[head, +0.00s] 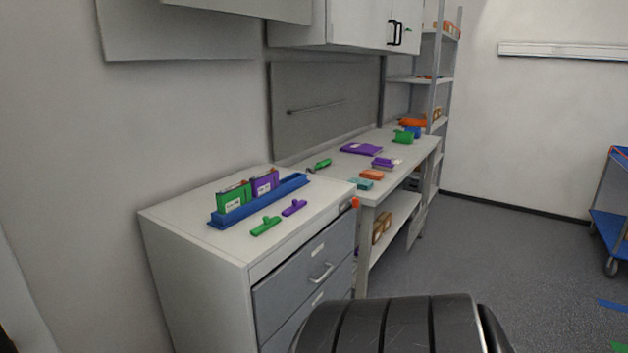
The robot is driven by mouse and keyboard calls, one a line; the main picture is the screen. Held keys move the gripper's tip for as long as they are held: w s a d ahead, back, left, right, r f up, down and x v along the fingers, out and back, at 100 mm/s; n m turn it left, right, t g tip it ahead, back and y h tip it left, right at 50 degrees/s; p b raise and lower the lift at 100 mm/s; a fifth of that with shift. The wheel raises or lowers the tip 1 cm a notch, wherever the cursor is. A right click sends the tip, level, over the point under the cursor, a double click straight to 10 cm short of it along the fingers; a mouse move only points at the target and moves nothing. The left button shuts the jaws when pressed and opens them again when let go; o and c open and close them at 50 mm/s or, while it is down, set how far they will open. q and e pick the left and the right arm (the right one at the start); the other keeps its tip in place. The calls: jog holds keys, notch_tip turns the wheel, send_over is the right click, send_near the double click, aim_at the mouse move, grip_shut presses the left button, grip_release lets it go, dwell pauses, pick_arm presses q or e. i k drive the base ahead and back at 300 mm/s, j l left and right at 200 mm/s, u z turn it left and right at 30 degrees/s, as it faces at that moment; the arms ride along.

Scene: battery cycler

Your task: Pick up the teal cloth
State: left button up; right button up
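A small flat teal item (361,184), which looks like a folded cloth, lies near the front left corner of the workbench top (409,164). It is too small to tell its material. An orange block-like item (371,174) lies just behind it. Neither of my grippers shows in the head view. A black ribbed part at the bottom centre looks like part of my own body. Nothing is touching the teal item.
A grey drawer cabinet (170,225) stands nearer, bearing a blue tray (295,184) with green and purple battery packs and two loose handled tools. A purple folded item (361,149) lies farther along the bench. A blue cart (610,222) stands right. Open floor (520,250) lies between.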

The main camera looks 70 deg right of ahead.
aim_at(362, 184)
jog(key=z, duration=2.7)
jog(key=i+l+z, duration=0.2)
jog(key=i, duration=0.15)
